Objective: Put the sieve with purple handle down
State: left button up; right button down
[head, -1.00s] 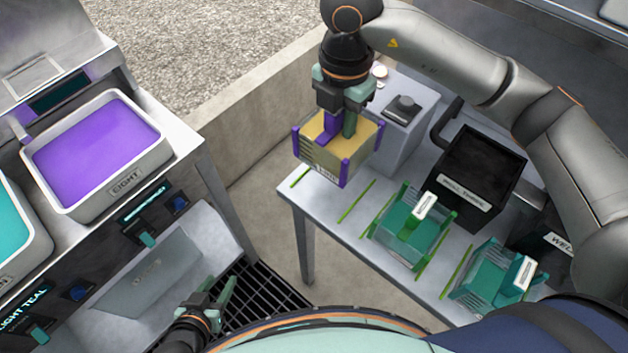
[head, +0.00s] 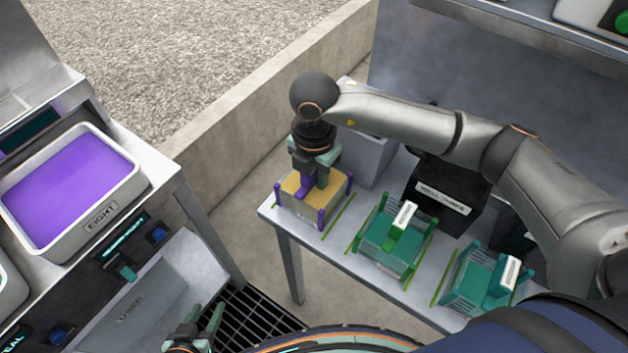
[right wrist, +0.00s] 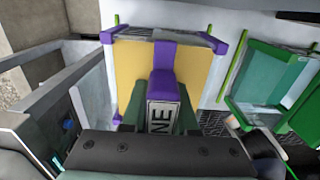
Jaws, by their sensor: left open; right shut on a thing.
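The sieve with purple handle (head: 313,214) has purple corner posts and a yellow filling. It is upright at the left end of the grey bench, beside a green line. I cannot tell whether its base touches the bench top. My right gripper (head: 316,174) is above it, shut on its purple handle. In the right wrist view the handle (right wrist: 163,58) and a white label ending in "NE" (right wrist: 163,115) show between the fingers. My left gripper (head: 207,322) is open and empty at the bottom of the head view, over a dark floor grate.
Two green-handled sieves (head: 390,243) (head: 480,282) stand to the right on the bench (head: 345,262). A black box (head: 440,190) and a grey block (head: 368,158) are behind. A tray of purple liquid (head: 75,185) marked EIGHT is on the left counter.

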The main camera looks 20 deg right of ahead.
jog(key=shift+f, duration=0.1)
jog(key=c, duration=0.7)
grip_release()
notch_tip(320, 180, up, 12)
jog(key=shift+r, duration=0.15)
